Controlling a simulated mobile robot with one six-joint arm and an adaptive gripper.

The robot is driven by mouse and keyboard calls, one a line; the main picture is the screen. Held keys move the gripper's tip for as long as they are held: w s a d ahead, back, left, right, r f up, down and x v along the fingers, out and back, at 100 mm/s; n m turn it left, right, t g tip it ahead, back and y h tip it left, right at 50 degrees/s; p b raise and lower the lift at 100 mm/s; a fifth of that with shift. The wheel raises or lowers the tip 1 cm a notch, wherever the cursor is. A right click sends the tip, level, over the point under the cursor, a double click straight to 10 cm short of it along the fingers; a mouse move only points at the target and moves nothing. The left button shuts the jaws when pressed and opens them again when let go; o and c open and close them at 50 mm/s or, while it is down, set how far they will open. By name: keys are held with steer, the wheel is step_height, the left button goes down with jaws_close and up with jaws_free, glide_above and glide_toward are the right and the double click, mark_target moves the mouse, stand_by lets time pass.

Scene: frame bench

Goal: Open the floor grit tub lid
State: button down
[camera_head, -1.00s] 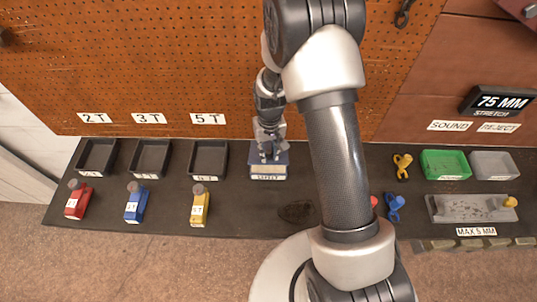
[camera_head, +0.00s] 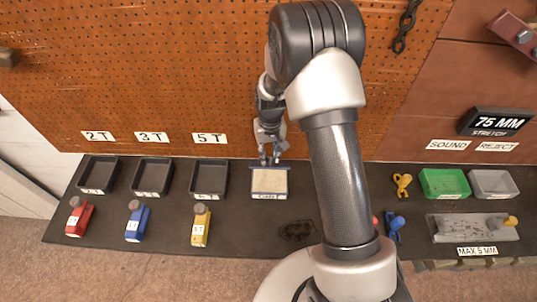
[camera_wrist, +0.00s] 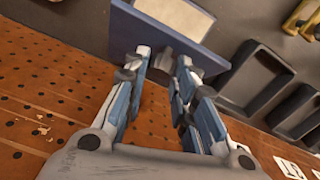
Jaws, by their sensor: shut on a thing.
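The floor grit tub (camera_head: 269,197) stands on the dark bench with its top open, and its pale speckled inside shows in the head view. Its blue lid (camera_head: 285,167) is swung up at the tub's back edge. In the wrist view the lid (camera_wrist: 205,58) is a blue panel across the top, with the pale tub inside (camera_wrist: 180,15) beyond it. My gripper (camera_head: 269,160) is behind the lid. In the wrist view my gripper (camera_wrist: 160,62) has its fingers on either side of the lid's grey knob (camera_wrist: 163,57), shut on it.
The orange pegboard (camera_head: 200,70) rises close behind my gripper.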

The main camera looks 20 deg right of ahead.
steer(key=shift+w+d+f, duration=0.1)
steer(key=shift+w+d, duration=0.15)
steer(key=shift+d, duration=0.05)
steer(key=c, duration=1.8)
jaws_free()
steer(key=o, duration=0.4)
steer(key=shift+w+d+f, duration=0.15)
steer(key=shift+d, duration=0.05)
steer(key=shift+o, duration=0.2)
steer(key=shift+a, duration=0.1)
steer(key=shift+a, duration=0.1)
